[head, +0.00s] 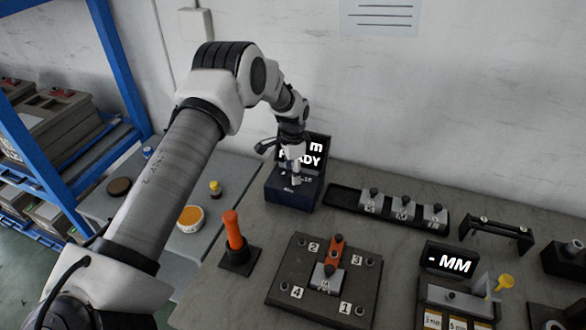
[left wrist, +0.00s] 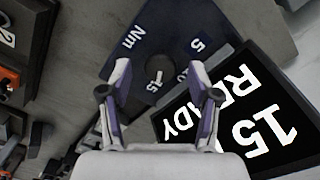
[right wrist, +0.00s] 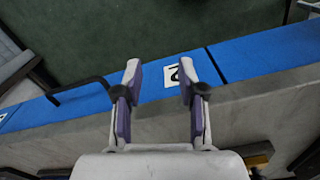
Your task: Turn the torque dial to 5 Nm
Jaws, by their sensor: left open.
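The torque dial (left wrist: 158,67), a small grey knob, sits on a dark blue panel (left wrist: 150,42) in the left wrist view. White marks 5, 10, 15 and Nm surround it; the 10 is partly covered. The display (left wrist: 250,110) beside it reads 15 and READY. My left gripper (left wrist: 160,72) is open, one finger on each side of the dial in this view; contact cannot be told. In the head view my left gripper (head: 292,178) points down at the blue box (head: 312,191) and partly hides the display. My right gripper (right wrist: 159,82) is open and empty.
A black tray (head: 343,193) with several grey blocks stands right of the box. A dark fixture plate (head: 283,270) with numbered corners and an orange clamp lies in front, beside an orange-handled tool (head: 233,232). The wall is close behind. The right wrist view shows a blue edge (right wrist: 265,52) and floor.

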